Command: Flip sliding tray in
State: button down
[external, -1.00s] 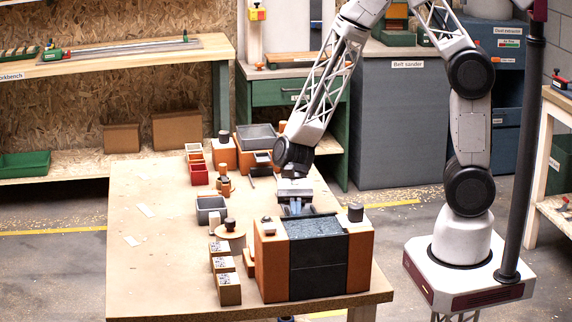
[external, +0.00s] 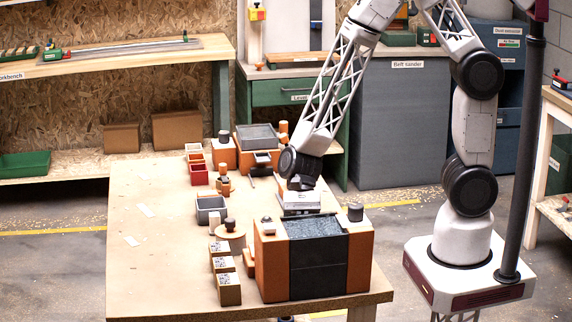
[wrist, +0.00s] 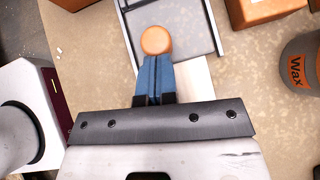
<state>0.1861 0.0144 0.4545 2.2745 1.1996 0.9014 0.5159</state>
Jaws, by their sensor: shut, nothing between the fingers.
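A grey tray-like piece with dark raised rims (wrist: 216,32) lies on the table at the top of the wrist view; it appears to be the sliding tray. A round orange knob (wrist: 156,41) shows at its near end. My gripper (wrist: 154,62) is shut, its blue fingers together and pointing at the knob. The fingertips are right at the knob; I cannot tell whether they touch it. In the external view my gripper (external: 299,204) is low behind the orange and black unit (external: 318,262), which hides the fingers and the tray.
A wax can (wrist: 300,64) stands to the right in the wrist view, with an orange block (wrist: 262,10) above it. Labelled boxes (external: 228,289), a grey bin (external: 210,208) and small containers stand on the table (external: 150,255). The table's left part is mostly clear.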

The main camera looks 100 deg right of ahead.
jog(key=shift+a, duration=2.6)
jog(key=shift+s+d+r, duration=0.1)
jog(key=v, duration=1)
jog(key=s+d+r+n+t+h, duration=0.1)
jog(key=s+r+n+h, duration=0.8)
jog(key=s+r+n, duration=1)
jog(key=shift+d+r+n, duration=0.3)
jog(key=shift+d+r, duration=0.15)
jog(key=shift+r, duration=0.3)
